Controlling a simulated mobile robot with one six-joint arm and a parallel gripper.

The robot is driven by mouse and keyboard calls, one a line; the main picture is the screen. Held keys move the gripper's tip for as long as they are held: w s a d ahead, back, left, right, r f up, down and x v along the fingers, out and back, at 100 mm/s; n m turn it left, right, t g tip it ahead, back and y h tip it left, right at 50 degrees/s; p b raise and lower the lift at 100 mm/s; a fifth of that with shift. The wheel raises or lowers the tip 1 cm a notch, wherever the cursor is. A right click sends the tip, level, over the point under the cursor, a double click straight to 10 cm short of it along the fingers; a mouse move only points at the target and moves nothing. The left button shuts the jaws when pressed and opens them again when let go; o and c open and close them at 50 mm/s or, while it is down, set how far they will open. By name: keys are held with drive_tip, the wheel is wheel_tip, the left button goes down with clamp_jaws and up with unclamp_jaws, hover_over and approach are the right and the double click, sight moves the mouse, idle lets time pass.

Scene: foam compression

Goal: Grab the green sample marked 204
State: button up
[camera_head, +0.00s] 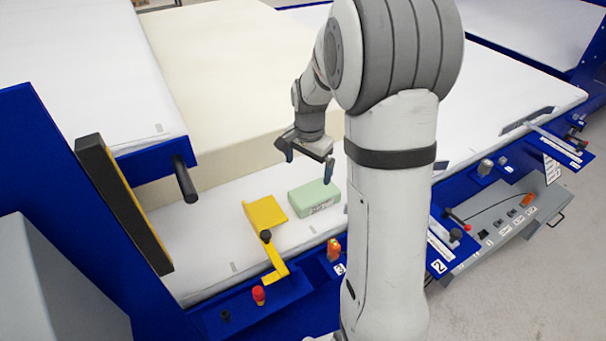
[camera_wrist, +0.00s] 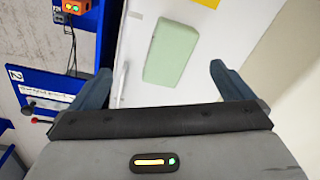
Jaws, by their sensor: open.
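A pale green foam block (camera_head: 314,198) lies on the white surface near its front edge. Its front side carries a dark marking too small to read. It also shows in the wrist view (camera_wrist: 168,51), lying beyond and between the two fingers, apart from them. My gripper (camera_head: 308,168) is open and empty. In the head view it hangs above and just behind the green block. It also shows in the wrist view (camera_wrist: 163,85), with its fingers spread wide.
A yellow bracket (camera_head: 266,214) lies left of the block. A large cream foam block (camera_head: 220,80) stands behind. A black-and-yellow edged blue press frame (camera_head: 120,200) is at the left. Knobs and a red button (camera_head: 258,294) line the blue front rail.

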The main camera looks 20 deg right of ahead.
sight(314, 191)
drive_tip(key=w+d+f+m, duration=0.1)
drive_tip(key=w+f, duration=0.1)
drive_tip(key=f, duration=0.1)
drive_tip(key=w+d+f+m, duration=0.2)
drive_tip(key=f, duration=0.1)
drive_tip(key=w+d+f+m, duration=0.1)
drive_tip(key=w+f, duration=0.1)
drive_tip(key=f, duration=0.2)
drive_tip(key=shift+d+g, duration=0.15)
drive_tip(key=shift+g, duration=0.25)
drive_tip(key=shift+d+f+p, duration=0.1)
drive_tip(key=shift+f+p, duration=0.95)
drive_tip(key=shift+f, duration=3)
drive_tip(key=c, duration=1)
drive_tip(key=shift+o, duration=0.2)
drive_tip(key=shift+r, duration=0.1)
